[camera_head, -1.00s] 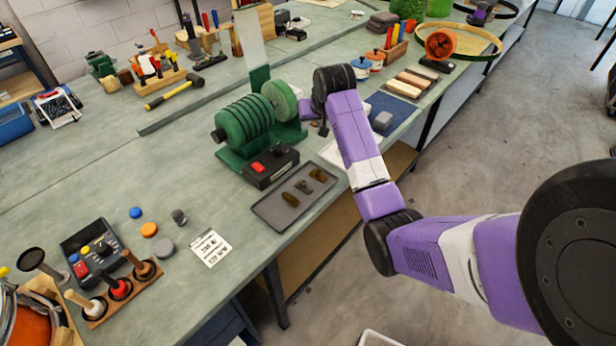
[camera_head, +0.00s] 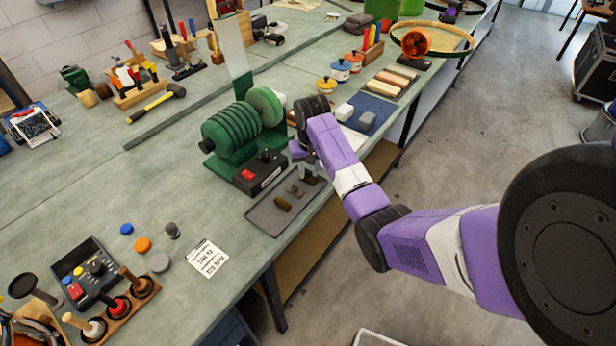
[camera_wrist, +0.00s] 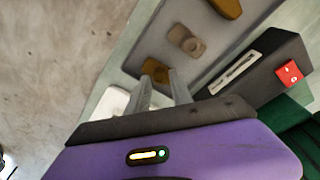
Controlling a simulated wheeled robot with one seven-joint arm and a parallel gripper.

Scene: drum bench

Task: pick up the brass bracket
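A grey tray (camera_head: 262,214) lies at the bench's front edge with three small brownish metal parts in it. The nearest (camera_head: 283,203) is brass-brown; the middle one (camera_head: 295,190) is greyer. The far brass-brown part (camera_wrist: 155,70) shows in the wrist view just beyond my fingertips; my gripper hides most of it in the head view. I cannot tell for certain which is the brass bracket. My gripper (camera_head: 311,172) is over the tray's far end. In the wrist view my gripper (camera_wrist: 160,76) has its fingers apart, with nothing visibly held between them.
A black box with a red button (camera_head: 260,173) stands beside the tray, with a green drum machine (camera_head: 232,128) behind it. A white card (camera_head: 208,258) lies to the left. Grey and white blocks (camera_head: 366,121) lie beyond my arm.

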